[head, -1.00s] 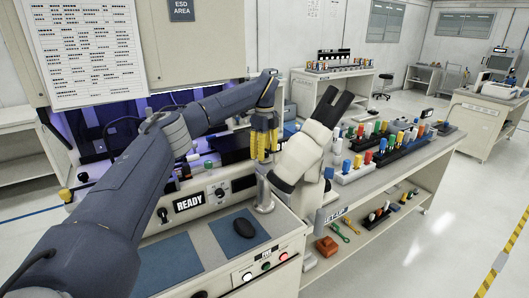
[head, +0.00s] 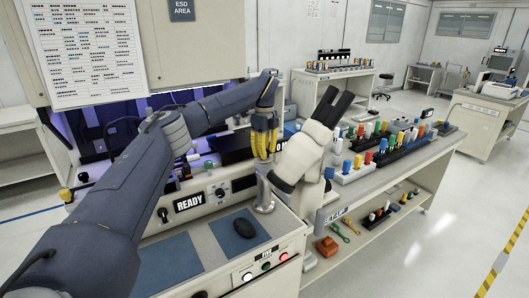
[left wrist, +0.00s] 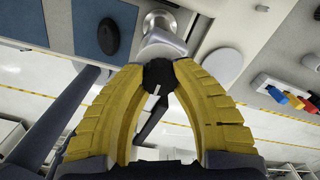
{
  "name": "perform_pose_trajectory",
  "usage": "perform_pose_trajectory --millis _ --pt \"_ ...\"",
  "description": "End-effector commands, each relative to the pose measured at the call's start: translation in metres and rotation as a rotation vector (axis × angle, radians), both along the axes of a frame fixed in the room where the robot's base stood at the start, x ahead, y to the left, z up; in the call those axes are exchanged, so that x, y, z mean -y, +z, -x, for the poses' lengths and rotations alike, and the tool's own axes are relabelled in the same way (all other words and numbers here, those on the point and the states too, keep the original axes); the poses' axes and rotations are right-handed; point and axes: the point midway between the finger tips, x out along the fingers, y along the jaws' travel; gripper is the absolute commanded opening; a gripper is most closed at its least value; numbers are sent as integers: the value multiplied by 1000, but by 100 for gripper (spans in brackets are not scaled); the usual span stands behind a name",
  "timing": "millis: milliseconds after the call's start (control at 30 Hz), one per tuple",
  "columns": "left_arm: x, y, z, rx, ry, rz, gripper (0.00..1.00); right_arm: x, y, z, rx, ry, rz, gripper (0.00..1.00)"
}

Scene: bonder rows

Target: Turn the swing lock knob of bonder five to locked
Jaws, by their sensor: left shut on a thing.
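My left gripper (head: 263,155) has yellow ribbed fingers and points down beside the white binocular microscope body (head: 302,152) of the bonder. In the left wrist view, my left gripper (left wrist: 159,75) is shut on the black swing lock knob (left wrist: 157,71), one finger on each side. A short white mark shows on the knob's face. In the head view the fingers hide the knob. A silver post (head: 264,196) stands just below the fingers. The bonder's front carries a READY sign (head: 189,201). My right gripper is in neither view.
The microscope's black eyepieces (head: 335,105) rise close to the right of the gripper. A black mouse (head: 244,228) lies on a blue mat. A bench with racks of coloured-handled tools (head: 400,140) stands to the right. The floor at right is clear.

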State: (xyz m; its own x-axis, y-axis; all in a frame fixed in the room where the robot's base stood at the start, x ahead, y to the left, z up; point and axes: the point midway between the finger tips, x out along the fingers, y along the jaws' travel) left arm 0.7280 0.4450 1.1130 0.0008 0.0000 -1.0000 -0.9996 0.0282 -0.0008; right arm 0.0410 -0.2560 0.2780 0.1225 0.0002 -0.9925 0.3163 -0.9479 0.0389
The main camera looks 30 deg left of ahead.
Motion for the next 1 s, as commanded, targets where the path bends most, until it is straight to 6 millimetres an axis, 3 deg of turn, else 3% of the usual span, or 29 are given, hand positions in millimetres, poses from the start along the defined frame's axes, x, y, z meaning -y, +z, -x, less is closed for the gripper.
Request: perform_pose_trajectory --millis 267,1000 --pt "2 0 1 -2 -169 1 0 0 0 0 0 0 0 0" --pt "2 -1 3 -4 -871 5 0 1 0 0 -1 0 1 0"
